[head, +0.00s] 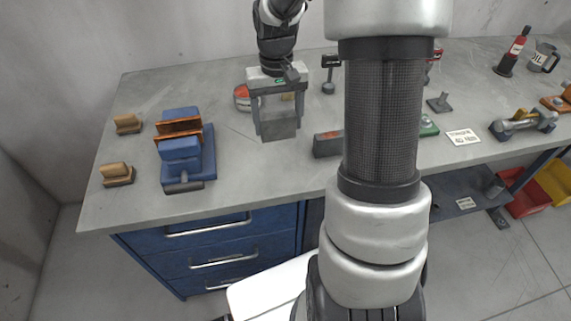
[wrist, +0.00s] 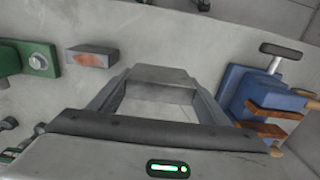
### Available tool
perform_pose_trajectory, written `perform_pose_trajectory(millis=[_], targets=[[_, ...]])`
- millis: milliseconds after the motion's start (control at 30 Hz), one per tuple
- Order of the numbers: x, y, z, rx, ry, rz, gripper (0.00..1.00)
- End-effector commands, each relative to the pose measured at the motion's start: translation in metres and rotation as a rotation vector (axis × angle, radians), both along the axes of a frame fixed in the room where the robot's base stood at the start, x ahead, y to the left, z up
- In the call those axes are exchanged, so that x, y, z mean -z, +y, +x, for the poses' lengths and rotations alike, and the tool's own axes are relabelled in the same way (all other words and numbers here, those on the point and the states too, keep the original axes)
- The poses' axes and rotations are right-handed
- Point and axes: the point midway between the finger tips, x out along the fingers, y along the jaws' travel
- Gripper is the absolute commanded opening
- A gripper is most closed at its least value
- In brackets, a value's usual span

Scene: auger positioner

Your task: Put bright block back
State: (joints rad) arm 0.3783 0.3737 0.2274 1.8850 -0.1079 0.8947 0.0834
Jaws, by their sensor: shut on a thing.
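My gripper (head: 279,124) is over the left-middle of the workbench and points down. Its two fingers are shut on a plain light grey block (head: 281,129). The block also shows between the fingertips in the wrist view (wrist: 160,75). I cannot tell whether the block's underside touches the bench. A darker block with a reddish-orange mark (head: 327,145) lies on the bench to the right of my gripper, apart from it. It also shows at the upper left in the wrist view (wrist: 92,57).
A blue vise (head: 195,160) with orange-brown jaw pieces stands left of my gripper. Two wooden-topped pieces (head: 127,123) (head: 117,174) lie farther left. A red tin (head: 241,98) is behind my gripper. A label card (head: 462,137) lies to the right. Bare bench lies between gripper and vise.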

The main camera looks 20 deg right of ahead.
Motion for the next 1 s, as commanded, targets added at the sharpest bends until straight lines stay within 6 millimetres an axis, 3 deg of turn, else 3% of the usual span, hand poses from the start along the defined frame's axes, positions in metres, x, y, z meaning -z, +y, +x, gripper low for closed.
perform_pose_trajectory(millis=[133, 433, 733, 1000], targets=[[0.004, -0.008, 0.003, 0.016, -0.004, 0.001, 0.08], [0.048, -0.009, 0.002, 0.018, -0.003, 0.003, 0.08], [0.067, -0.009, 0.002, 0.017, -0.003, 0.001, 0.08], [0.096, -0.009, 0.002, 0.017, -0.003, 0.001, 0.08]])
